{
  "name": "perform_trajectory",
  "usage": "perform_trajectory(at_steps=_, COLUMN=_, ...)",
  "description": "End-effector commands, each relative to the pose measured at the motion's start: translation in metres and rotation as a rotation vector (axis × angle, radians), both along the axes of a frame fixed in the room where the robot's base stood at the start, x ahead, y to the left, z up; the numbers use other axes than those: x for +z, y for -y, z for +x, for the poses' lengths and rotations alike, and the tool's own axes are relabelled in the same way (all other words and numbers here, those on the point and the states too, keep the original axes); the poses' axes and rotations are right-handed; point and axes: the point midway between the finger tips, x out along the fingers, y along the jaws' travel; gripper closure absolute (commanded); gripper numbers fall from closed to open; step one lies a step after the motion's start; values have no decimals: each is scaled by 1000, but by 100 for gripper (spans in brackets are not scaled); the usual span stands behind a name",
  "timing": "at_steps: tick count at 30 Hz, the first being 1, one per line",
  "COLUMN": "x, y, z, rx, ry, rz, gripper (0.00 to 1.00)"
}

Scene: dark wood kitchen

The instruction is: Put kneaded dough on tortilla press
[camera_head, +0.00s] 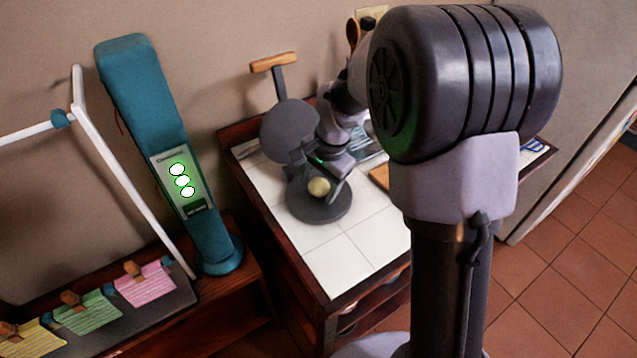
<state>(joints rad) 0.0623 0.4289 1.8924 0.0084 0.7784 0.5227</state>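The tortilla press (322,208) stands open on the white tiled counter, its round dark lower plate flat and its upper plate (290,127) raised at the back with a wooden-ended handle (273,63). The kneaded dough (318,187) is a small pale yellow ball at the lower plate, near its middle. My gripper (322,181) is low over the press, with its fingers around the dough. One finger shows to the right of the ball and another part to its left. Whether the fingers press on the dough or stand apart from it is too small to tell.
The tiled counter (345,265) is clear in front of the press. A wooden board (379,177) lies right of it, partly hidden by my arm. A tall teal device (165,150) and a white frame (125,165) stand at the left. Coloured cards (88,315) lie on the lower shelf.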

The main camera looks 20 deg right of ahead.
Motion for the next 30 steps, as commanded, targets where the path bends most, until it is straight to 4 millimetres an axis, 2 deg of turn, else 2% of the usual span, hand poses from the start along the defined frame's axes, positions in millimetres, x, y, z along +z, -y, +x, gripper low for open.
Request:
perform_trajectory(at_steps=4, x=1, y=0, z=0, rx=0, ry=0, rz=0, gripper=35)
perform_trajectory(at_steps=7, x=12, y=1, z=-1, rx=0, ry=1, rz=0, gripper=35)
perform_trajectory(at_steps=15, x=88, y=9, z=-13, rx=0, ry=3, rz=0, gripper=35)
perform_trajectory(at_steps=18, x=107, y=12, z=-17, rx=-1, ry=1, rz=0, gripper=35)
perform_trajectory(at_steps=23, x=126, y=13, z=-23, rx=8, ry=10, rz=-1, gripper=35)
perform_trajectory(at_steps=26, x=160, y=4, z=-52, rx=76, ry=69, rz=-14, gripper=35)
perform_trajectory(at_steps=27, x=177, y=-2, z=-72, rx=124, ry=109, rz=-23, gripper=35)
perform_trajectory(at_steps=29, x=200, y=-11, z=-109, rx=203, ry=173, rz=-40, gripper=35)
perform_trajectory(at_steps=30, x=210, y=-17, z=-134, rx=257, ry=216, rz=-53, gripper=35)
